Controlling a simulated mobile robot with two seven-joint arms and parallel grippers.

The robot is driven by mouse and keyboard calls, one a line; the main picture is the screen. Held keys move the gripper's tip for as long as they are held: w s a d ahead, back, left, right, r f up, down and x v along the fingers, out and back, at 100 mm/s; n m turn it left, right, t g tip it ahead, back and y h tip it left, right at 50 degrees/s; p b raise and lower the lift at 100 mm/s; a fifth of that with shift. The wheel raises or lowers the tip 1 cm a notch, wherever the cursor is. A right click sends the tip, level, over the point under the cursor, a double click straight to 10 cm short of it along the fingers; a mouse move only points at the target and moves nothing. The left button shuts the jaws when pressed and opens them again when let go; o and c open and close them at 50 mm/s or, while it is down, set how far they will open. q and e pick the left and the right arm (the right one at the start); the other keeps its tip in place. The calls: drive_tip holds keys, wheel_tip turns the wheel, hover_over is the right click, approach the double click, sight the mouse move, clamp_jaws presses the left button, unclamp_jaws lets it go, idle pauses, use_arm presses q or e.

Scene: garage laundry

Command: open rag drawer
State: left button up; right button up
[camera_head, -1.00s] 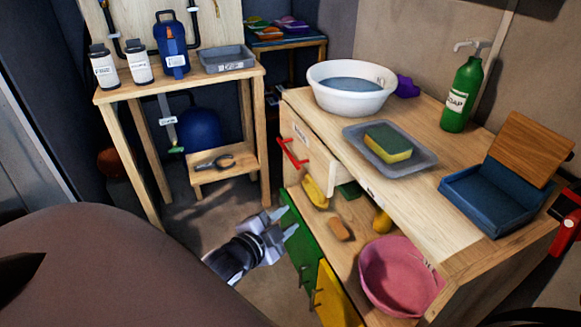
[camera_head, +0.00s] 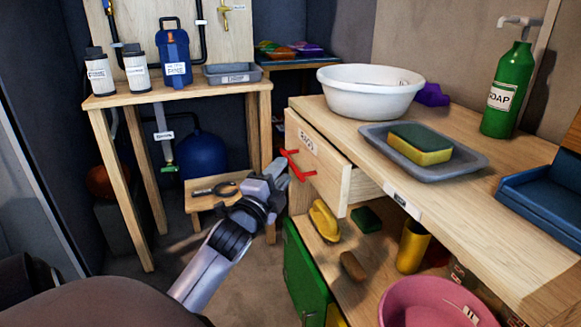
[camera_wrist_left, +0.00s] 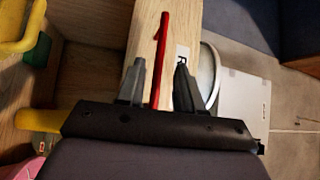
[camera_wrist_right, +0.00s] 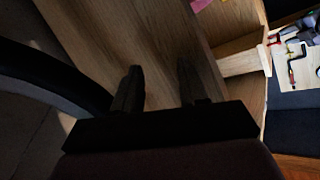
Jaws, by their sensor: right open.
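The rag drawer (camera_head: 318,167) has a pale wooden front with a label and a red handle (camera_head: 297,164). It stands partly out of the left end of the wooden bench, its side panel showing. My left gripper (camera_head: 281,177) is just left of the handle in the head view. In the left wrist view, its two open fingers (camera_wrist_left: 157,88) have the red handle (camera_wrist_left: 160,60) between them, with gaps on both sides. My right gripper (camera_wrist_right: 158,88) shows only in the right wrist view, open and empty near a wooden surface. The drawer's inside is hidden in the head view.
The bench top (camera_head: 455,205) holds a white basin (camera_head: 370,98), a grey tray (camera_head: 470,165) with a sponge, and a soap bottle (camera_head: 508,95). Below are a yellow object (camera_head: 325,222), a pink tub (camera_head: 400,300) and a green door (camera_head: 303,270). A small step (camera_head: 205,201) stands at left.

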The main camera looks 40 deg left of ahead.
use_arm(q)
drive_tip(key=shift+b+x, duration=0.65)
drive_tip(key=shift+x, duration=1.95)
clamp_jaws()
